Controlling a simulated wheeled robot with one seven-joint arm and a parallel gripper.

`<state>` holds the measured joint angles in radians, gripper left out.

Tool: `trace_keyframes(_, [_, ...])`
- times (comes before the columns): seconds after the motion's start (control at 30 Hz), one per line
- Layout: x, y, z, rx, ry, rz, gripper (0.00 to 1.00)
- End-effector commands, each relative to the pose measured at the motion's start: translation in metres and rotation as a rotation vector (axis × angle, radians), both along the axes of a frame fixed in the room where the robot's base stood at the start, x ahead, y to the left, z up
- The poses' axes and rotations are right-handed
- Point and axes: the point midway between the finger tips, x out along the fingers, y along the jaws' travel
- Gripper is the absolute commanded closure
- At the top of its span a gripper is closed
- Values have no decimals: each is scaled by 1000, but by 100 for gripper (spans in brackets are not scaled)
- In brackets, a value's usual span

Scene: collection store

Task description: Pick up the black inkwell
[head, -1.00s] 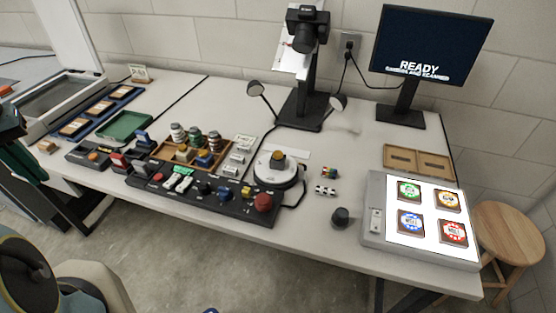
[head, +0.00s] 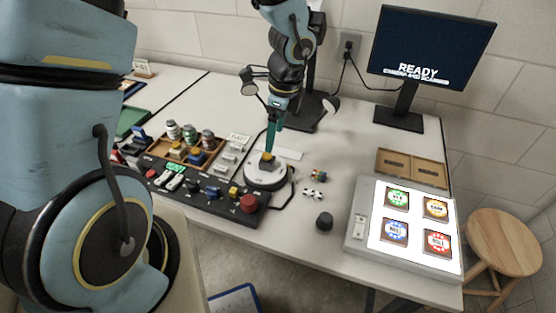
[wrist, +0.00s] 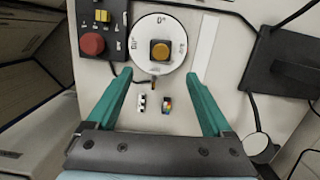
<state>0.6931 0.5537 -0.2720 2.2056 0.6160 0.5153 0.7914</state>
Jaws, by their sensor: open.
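A small dark, round, squat object (head: 324,222), which looks like the black inkwell, stands upright near the table's front edge, left of the light panel in the head view. I do not make it out in the wrist view. My gripper (head: 270,148) is over the white round dial to the inkwell's upper left, clear of the inkwell. In the wrist view my gripper (wrist: 157,78) has its two green fingers wide apart with nothing held between them.
The white dial (head: 266,172) bears an orange-yellow block. A small multicoloured cube (head: 319,176) and a black-and-white piece (head: 313,194) lie between dial and inkwell. The lit panel (head: 360,211) is close on the inkwell's right. The control box (head: 222,203) is left. Bare table surrounds the inkwell.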

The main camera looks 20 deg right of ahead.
Motion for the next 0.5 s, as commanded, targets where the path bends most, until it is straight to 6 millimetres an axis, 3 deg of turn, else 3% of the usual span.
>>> trace_keyframes(0.2, [3, 5, -31, 2, 2, 3, 15])
trace_keyframes(0.5, [8, 11, -54, 3, 3, 6, 15])
